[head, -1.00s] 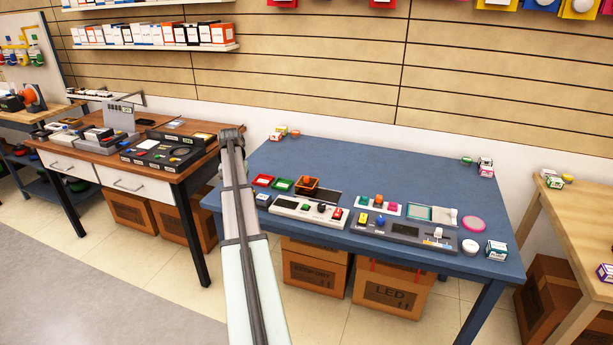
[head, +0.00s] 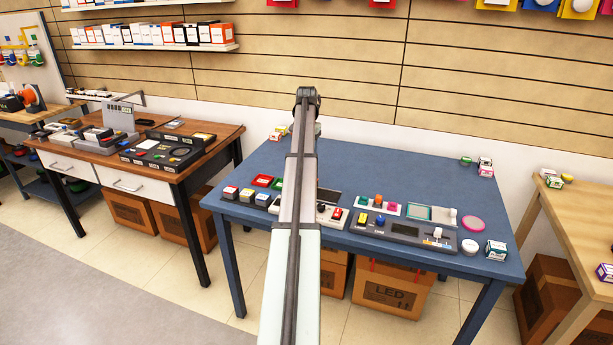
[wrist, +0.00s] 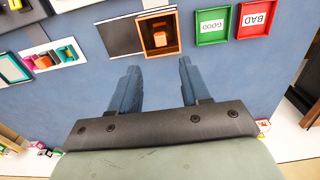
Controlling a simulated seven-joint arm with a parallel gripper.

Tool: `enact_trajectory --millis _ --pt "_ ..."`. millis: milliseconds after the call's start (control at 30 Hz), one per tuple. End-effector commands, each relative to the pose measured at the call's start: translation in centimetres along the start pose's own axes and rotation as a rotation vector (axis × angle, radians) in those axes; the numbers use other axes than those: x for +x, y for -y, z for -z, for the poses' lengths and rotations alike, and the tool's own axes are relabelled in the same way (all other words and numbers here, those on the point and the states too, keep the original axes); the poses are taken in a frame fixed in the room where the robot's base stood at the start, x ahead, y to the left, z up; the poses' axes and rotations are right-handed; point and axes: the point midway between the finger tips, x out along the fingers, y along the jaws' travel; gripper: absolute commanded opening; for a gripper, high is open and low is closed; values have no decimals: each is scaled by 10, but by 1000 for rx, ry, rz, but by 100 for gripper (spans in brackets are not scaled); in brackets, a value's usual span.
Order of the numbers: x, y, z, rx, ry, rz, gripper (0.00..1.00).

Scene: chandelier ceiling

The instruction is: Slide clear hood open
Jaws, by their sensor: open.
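An orange-walled, box-like piece (wrist: 145,34) with a small orange block inside sits at the end of a dark flat panel (wrist: 119,37) in the wrist view. It looks like the hood, but I cannot tell whether its top is clear or open. In the head view my arm hides it, and part of the dark panel (head: 328,197) shows beside the arm. My gripper (wrist: 157,66) is open and empty, its two blue-grey fingers apart and pointing toward the orange piece, without visible contact. The fingers cannot be made out in the head view.
Green (wrist: 212,26) and red (wrist: 256,19) trays labelled GOOD and BAD lie beside the orange piece. On the blue table (head: 400,160), a grey console (head: 404,231) and several small boxes line the front. The back middle is clear.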

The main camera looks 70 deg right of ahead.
Motion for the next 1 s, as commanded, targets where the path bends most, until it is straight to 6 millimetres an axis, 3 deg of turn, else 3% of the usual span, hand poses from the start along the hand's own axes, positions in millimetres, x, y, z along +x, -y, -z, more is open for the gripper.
enact_trajectory --millis 200,500,700,1000 --pt "41 0 -1 -1 2 -1 47" --pt "88 0 -1 -1 1 0 47" --pt "105 1 0 -1 1 0 47" --pt "110 1 0 -1 0 0 47"
